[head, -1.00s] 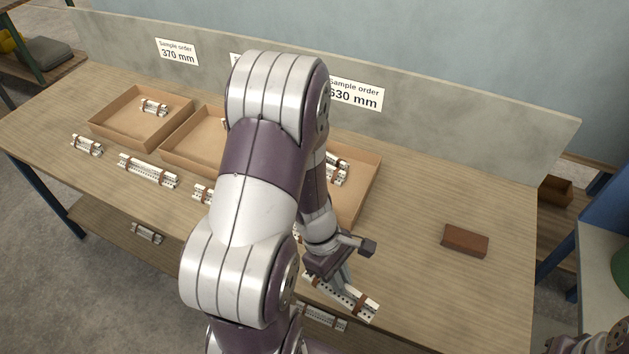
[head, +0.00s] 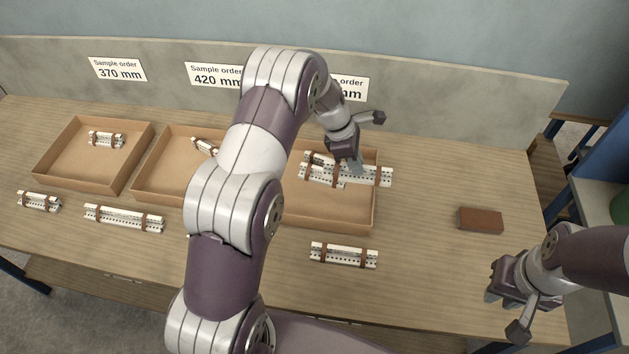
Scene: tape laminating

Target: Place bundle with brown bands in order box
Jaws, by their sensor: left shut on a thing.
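My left gripper (head: 354,165) is shut on a long white perforated bundle with brown bands (head: 366,175). The bundle is over the right-hand cardboard order box (head: 340,222), and its right end overlaps the box's right wall in the picture. Other white pieces with a brown band (head: 316,158) show beside and below it in the box. Whether the held bundle touches them cannot be told. Another brown-banded bundle (head: 343,255) lies on the table in front of this box. My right gripper (head: 507,308) appears open and empty at the right front of the table.
A left box (head: 58,178) and a middle box (head: 160,195) each hold a small bundle. More bundles (head: 124,217) (head: 38,201) lie in front of them. A brown block (head: 480,220) lies on the right of the table. My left arm hides part of the middle.

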